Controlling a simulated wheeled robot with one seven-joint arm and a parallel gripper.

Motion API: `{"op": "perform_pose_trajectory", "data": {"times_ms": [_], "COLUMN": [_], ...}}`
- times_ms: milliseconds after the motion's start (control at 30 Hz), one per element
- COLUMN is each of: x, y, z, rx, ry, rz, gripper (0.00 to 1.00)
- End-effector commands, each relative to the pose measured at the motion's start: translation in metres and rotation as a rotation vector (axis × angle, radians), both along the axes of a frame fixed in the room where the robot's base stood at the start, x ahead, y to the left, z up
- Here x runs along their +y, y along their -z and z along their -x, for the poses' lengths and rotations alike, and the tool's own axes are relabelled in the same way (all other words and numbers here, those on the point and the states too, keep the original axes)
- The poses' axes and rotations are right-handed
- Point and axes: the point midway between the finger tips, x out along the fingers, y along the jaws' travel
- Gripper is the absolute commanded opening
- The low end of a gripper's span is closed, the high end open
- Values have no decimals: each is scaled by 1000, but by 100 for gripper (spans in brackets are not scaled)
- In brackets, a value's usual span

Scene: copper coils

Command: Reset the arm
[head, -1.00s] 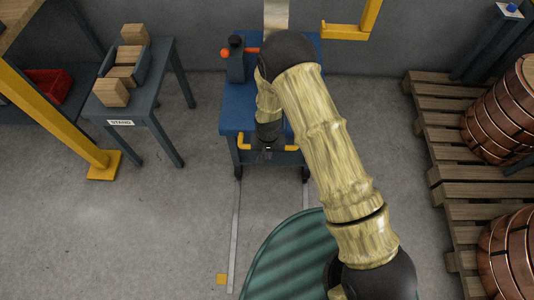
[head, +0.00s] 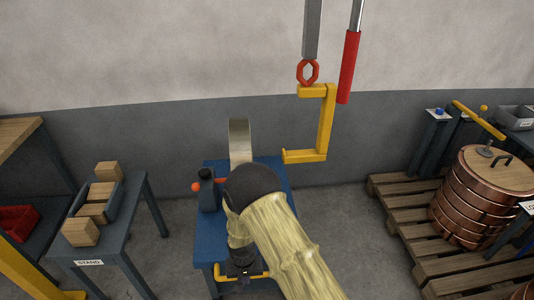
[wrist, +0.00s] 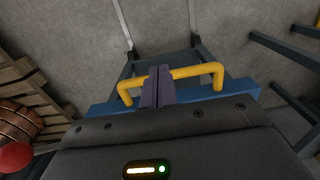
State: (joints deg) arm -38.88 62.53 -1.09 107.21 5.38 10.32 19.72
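My arm reaches over a blue cart (head: 277,178) with a yellow bar handle (head: 260,275) on its near side. My gripper (head: 243,281) points down at that handle. In the wrist view the two dark purple fingers of my gripper (wrist: 158,80) are together with only a thin line between them. They cover the middle of the yellow handle (wrist: 200,72), which runs out to both sides behind them. I see nothing held between them. Whether they touch the bar cannot be told.
A stand table (head: 133,215) with a tray of wooden blocks is at left. A yellow hook (head: 325,122) hangs from a hoist behind the cart. A pallet (head: 395,200) with copper coils (head: 455,210) is at right. Bare floor (head: 345,220) lies between cart and pallet.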

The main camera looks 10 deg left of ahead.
Motion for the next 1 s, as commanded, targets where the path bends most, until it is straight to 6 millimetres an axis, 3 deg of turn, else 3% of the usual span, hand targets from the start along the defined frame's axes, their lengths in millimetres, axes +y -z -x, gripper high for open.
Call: {"op": "perform_pose_trajectory", "data": {"times_ms": [167,267,467,633,867,1000], "x": [-5,-18,-66,-114,-180,-217], "y": [-16,-47,-137,-211,-300,-347], "z": [-5,-15,-32,-34,-16,5], "rx": [-6,-17,-51,-85,-135,-167], "ry": [7,23,64,99,148,177], "rz": [-6,-14,-37,-49,-55,-52], "gripper": [0,0,0,0,0,0]}}
